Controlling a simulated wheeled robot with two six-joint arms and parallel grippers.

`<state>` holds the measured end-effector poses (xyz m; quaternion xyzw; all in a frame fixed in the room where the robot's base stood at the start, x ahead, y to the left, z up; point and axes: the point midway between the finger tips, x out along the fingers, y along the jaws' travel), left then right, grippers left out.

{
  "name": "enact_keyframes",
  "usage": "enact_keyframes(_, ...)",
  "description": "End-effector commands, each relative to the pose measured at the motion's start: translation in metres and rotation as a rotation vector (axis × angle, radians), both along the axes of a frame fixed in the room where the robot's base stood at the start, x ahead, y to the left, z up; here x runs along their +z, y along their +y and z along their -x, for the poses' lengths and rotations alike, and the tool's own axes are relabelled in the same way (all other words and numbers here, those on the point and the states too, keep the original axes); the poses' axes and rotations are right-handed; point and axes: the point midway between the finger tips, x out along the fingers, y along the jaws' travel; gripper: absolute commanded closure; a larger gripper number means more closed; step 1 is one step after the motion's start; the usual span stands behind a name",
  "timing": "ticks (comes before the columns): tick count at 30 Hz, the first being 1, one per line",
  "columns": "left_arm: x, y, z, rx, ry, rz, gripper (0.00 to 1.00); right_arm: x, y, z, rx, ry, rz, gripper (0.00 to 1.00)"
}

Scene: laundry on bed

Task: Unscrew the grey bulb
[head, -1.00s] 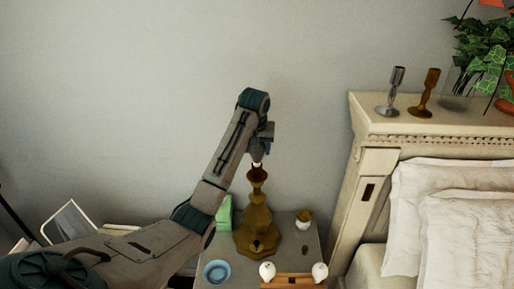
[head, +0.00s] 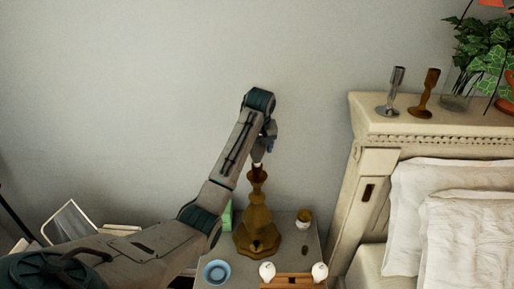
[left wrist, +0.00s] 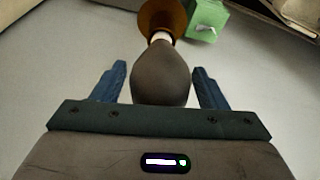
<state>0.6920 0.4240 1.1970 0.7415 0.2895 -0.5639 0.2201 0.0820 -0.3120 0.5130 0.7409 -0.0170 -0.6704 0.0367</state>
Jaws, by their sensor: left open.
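The grey bulb (left wrist: 161,75) shows in the left wrist view, with its narrow pale neck toward the brass lamp (left wrist: 160,14). My left gripper (left wrist: 162,80) is open, with one blue finger on each side of the bulb and a gap visible on both sides. In the head view the brass lamp (head: 257,215) stands upright on the nightstand, and my left gripper (head: 265,152) is at its top. The bulb is mostly hidden there by the gripper. My right gripper is not in view.
The nightstand (head: 300,262) also holds a blue bowl (head: 217,271), a wooden holder (head: 293,281) with two white bulbs, a small brass-coloured cup (head: 304,217) and a green box (left wrist: 206,20). The headboard (head: 355,165) and bed stand to the right. The wall is behind.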

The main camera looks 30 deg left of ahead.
Motion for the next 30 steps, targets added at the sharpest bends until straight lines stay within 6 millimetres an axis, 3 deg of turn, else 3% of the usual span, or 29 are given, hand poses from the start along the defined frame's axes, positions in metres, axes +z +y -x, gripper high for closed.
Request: enact_keyframes(30, 0.0003, 0.0009, 0.0001, -0.870, 0.000, -0.001, 0.33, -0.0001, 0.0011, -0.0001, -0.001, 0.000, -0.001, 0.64)
